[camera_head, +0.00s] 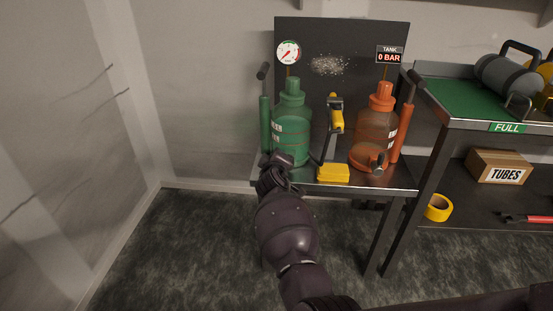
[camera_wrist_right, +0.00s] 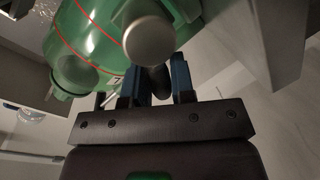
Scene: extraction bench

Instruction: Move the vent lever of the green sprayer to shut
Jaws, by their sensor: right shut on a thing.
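The green sprayer (camera_head: 291,128) stands upright at the left end of the bench, with its pump handle on its left side. My right gripper (camera_head: 274,163) is at the low front of the sprayer and hides its vent lever in the head view. In the right wrist view the green tank (camera_wrist_right: 88,45) fills the upper left, with a round grey knob (camera_wrist_right: 149,41) in front. The blue fingers of my right gripper (camera_wrist_right: 161,80) are closed about a dark rounded piece (camera_wrist_right: 160,82), apparently the vent lever. My left gripper is not in view.
An orange sprayer (camera_head: 377,125) stands to the right, with a yellow-handled wand (camera_head: 336,115) and a yellow block (camera_head: 333,173) between the two. A dark back panel (camera_head: 340,35) carries a gauge (camera_head: 288,52) and a "0 BAR" tank display (camera_head: 390,57). A shelf unit stands at right.

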